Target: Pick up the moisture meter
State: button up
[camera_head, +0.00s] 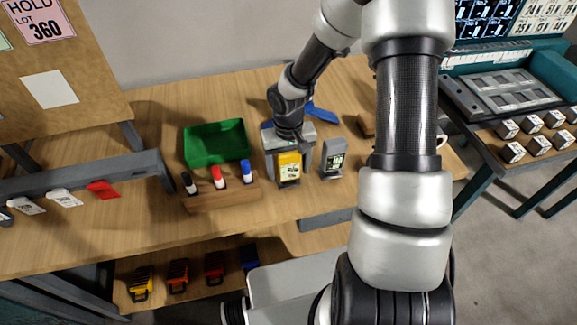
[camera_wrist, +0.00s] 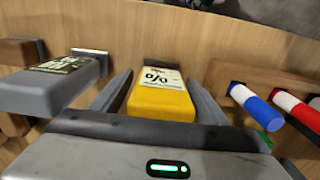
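The moisture meter (camera_head: 289,166) appears to be the yellow device with a white face and dark markings, standing on the wooden bench. In the wrist view, the yellow meter (camera_wrist: 160,100) shows a "%" sign on its face. My gripper (camera_head: 288,168) is over it with one finger on each side. In the wrist view, my gripper (camera_wrist: 161,85) is open, with the meter between the fingers and narrow gaps beside it. The meter's lower part is hidden in the wrist view.
A grey device with a display (camera_head: 333,159) stands close on the right. A wooden rack (camera_head: 225,196) holds black, red and blue markers on the left. A green tray (camera_head: 216,143) sits behind the rack. A blue object (camera_head: 322,114) lies behind my gripper.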

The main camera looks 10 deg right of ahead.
jog(key=c, duration=1.2)
jog(key=shift+r, duration=0.1)
notch_tip(320, 180, up, 10)
jog(key=shift+f+p, duration=0.1)
jog(key=shift+p, duration=0.5)
jog(key=o, duration=0.6)
jog(key=c, duration=0.3)
jog(key=shift+r+p, duration=1.2)
jog(key=shift+r, duration=0.4)
